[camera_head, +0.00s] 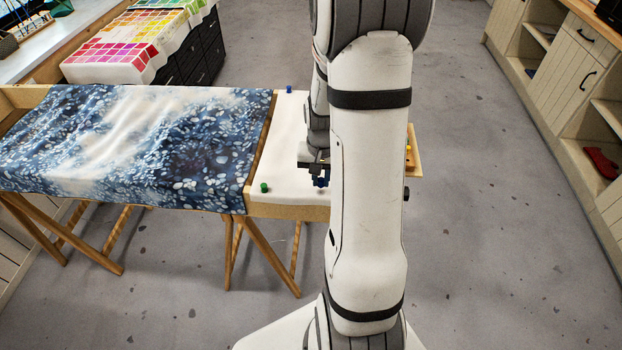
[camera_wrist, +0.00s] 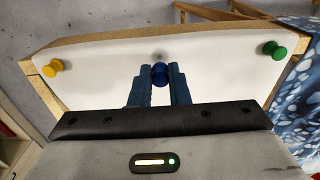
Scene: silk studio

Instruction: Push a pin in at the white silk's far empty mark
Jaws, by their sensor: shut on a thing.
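The white silk (camera_head: 288,140) is stretched on a wooden frame, with my arm hiding its right part. In the wrist view the silk (camera_wrist: 215,65) fills the space ahead of the fingers. My gripper (camera_head: 319,180) is low over the silk near its front edge. In the wrist view my gripper (camera_wrist: 159,72) is shut on a blue pin (camera_wrist: 160,76). A small dark spot shows just beyond the pin; I cannot tell whether it is a mark or a shadow. A green pin (camera_head: 264,187) stands at the near left corner, another blue pin (camera_head: 289,89) at the far left.
A yellow pin (camera_wrist: 52,68) stands at the silk's other corner in the wrist view. Blue-and-white patterned cloth (camera_head: 140,140) lies left of the white silk. Floor is open to the right.

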